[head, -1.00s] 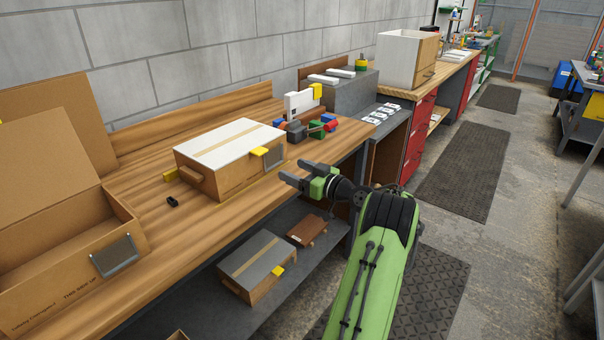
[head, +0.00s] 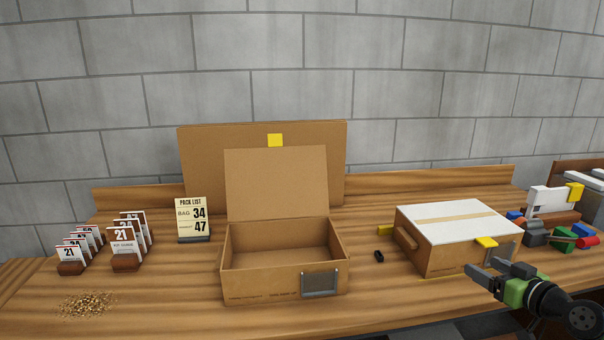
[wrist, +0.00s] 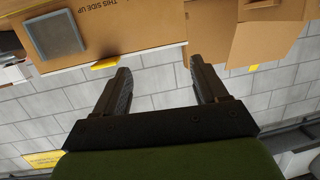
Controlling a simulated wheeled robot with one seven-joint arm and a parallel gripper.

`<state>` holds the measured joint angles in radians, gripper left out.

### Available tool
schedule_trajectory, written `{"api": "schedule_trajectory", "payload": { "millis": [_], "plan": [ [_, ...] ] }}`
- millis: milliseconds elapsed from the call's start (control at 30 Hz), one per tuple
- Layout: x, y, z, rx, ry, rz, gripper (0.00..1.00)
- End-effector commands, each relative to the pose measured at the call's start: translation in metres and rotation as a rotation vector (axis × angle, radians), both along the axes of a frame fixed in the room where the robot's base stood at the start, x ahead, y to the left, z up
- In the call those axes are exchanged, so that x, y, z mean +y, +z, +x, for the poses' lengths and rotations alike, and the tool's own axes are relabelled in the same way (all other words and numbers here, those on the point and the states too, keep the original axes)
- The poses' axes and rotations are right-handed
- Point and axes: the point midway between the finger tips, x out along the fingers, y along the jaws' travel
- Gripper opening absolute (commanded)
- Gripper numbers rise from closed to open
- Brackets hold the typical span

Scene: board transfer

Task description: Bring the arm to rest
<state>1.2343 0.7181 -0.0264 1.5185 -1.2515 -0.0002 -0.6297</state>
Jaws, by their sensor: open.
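My gripper (head: 486,277) is at the lower right of the head view, in front of the closed cardboard box (head: 450,247) with a white top and a yellow tab. In the wrist view my gripper (wrist: 160,85) has its two dark fingers wide apart with nothing between them. A cardboard box with a grey plate (wrist: 110,25) is near the fingers at the top of the wrist view. I cannot tell from the head view whether a finger touches the closed box.
An open, empty cardboard box (head: 283,275) stands mid-bench before a cardboard panel (head: 200,160). A pack list sign (head: 193,220), numbered cards (head: 125,240) and a pile of grains (head: 87,304) are at left. A small black item (head: 379,256) lies between the boxes. Coloured parts (head: 560,232) are at right.

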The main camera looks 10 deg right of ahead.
Motion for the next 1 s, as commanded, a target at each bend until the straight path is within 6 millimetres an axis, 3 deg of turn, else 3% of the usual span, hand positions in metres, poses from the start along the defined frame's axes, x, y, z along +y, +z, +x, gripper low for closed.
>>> {"api": "schedule_trajectory", "payload": {
  "millis": [33, 100, 167, 200, 267, 300, 400, 500, 600, 833, 1000],
  "plan": [
    [0.048, 0.016, 0.022, 0.078, 0.058, -0.014, 0.72],
    [0.108, 0.026, 0.035, 0.202, 0.103, -0.022, 0.72],
    [0.159, 0.033, 0.034, 0.304, 0.128, -0.031, 0.72],
    [0.191, 0.037, 0.029, 0.368, 0.138, -0.04, 0.72],
    [0.237, 0.041, 0.012, 0.456, 0.145, -0.052, 0.72],
    [0.265, 0.042, -0.004, 0.513, 0.142, -0.059, 0.72],
    [0.318, 0.04, -0.054, 0.63, 0.119, -0.072, 0.72],
    [0.348, 0.033, -0.104, 0.711, 0.082, -0.074, 0.72],
    [0.364, 0.023, -0.149, 0.77, 0.043, -0.068, 0.72],
    [0.369, -0.006, -0.237, 0.863, -0.04, -0.036, 0.72],
    [0.367, 0.038, -0.238, 0.87, -0.053, -0.029, 0.72]
  ]
}}
